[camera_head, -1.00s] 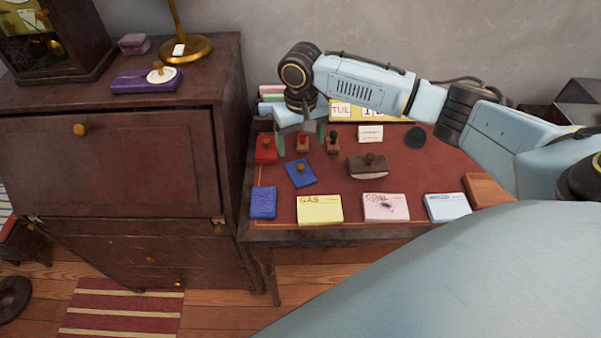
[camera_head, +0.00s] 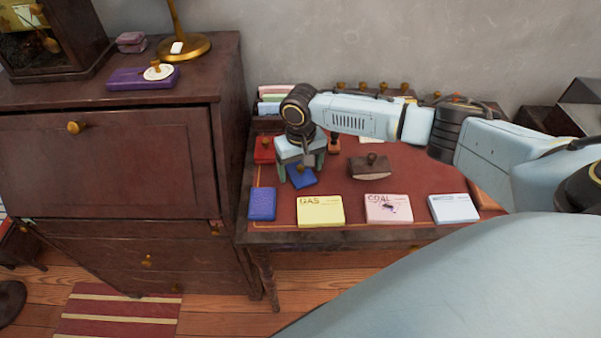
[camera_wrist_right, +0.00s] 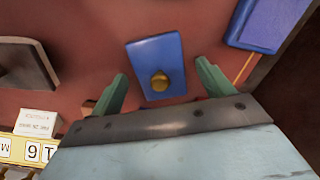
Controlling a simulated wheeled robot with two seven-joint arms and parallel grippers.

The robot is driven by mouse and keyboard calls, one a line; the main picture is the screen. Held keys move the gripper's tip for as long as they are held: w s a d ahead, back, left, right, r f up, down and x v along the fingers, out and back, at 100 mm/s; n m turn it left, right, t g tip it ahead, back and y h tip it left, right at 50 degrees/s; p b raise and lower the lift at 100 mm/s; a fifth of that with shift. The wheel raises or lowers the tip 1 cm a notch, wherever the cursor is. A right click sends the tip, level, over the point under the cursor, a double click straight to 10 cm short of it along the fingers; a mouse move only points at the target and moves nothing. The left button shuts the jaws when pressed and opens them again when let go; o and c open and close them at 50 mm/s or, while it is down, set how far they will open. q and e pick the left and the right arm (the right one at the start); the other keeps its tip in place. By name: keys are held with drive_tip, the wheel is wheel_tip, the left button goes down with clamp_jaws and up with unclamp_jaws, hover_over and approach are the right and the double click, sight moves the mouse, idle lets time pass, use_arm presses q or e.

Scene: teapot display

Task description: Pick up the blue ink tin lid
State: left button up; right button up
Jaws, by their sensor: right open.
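The blue ink tin lid (camera_head: 301,180) is a small blue plate with a brass knob, lying on the red desk top. In the right wrist view the lid (camera_wrist_right: 152,50) lies ahead between the finger lines, its knob near the fingertips. My right gripper (camera_head: 300,168) is open and points down over the lid, hiding part of it in the head view. The green fingers stand on either side of the knob in the wrist view, with nothing held. I cannot tell the exact height above the lid. My left gripper is out of view.
A blue ink pad (camera_head: 262,204) lies left of the lid, and a red tin (camera_head: 264,150) stands behind it. A wooden blotter (camera_head: 370,167) stands to the right. Yellow (camera_head: 320,211), pink (camera_head: 388,209) and pale blue (camera_head: 453,208) cards line the front edge.

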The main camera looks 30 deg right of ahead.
drive_tip(key=c, duration=1.1)
drive_tip(key=shift+o, duration=0.2)
drive_tip(key=shift+r, duration=0.1)
